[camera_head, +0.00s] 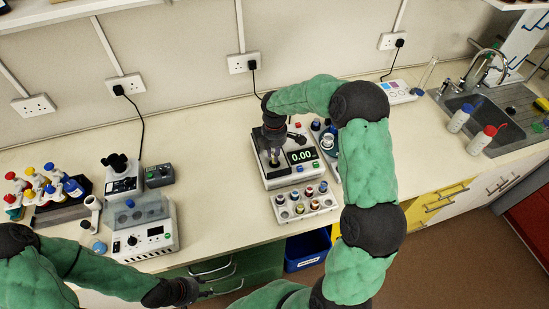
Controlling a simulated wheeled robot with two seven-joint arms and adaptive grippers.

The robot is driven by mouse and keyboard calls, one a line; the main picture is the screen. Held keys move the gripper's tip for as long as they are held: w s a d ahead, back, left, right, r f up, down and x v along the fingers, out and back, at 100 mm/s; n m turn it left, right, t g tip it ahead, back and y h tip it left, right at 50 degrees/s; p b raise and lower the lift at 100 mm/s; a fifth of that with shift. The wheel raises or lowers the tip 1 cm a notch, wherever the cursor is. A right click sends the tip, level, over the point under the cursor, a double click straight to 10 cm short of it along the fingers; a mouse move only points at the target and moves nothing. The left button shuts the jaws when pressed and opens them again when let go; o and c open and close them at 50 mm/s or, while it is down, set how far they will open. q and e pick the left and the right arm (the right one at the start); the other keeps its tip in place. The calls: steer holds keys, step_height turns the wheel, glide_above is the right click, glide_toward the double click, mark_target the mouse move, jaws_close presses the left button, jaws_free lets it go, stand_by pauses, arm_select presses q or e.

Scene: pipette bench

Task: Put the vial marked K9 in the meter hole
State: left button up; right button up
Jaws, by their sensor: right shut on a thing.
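The meter (278,179) is a white box with a dark display reading 0.00, near the middle of the bench. My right gripper (274,152) is over the dark left part of the meter, pointing down, and is shut on a small vial that I can barely make out. Its label is too small to read. The meter hole is hidden under the gripper. A white rack (315,210) with several capped vials stands in front of the meter; no K9 mark is legible. My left gripper (196,291) is low at the bench's front, away from the vials; its fingers are unclear.
A white instrument with a dial (157,232) and a rack of coloured-cap bottles (60,213) stand at the left. Wash bottles (460,118) stand by the sink (490,103) at the right. Bare bench (220,185) lies left of the meter.

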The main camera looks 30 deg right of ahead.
steer(key=shift+w+d+f, duration=0.1)
steer(key=shift+w+f, duration=0.1)
steer(key=shift+f, duration=1.7)
steer(key=shift+r, duration=0.1)
steer(key=shift+f+b, duration=0.3)
steer(key=shift+f, duration=0.05)
steer(key=o, duration=0.9)
steer(key=shift+o, duration=0.2)
steer(key=shift+r, duration=0.1)
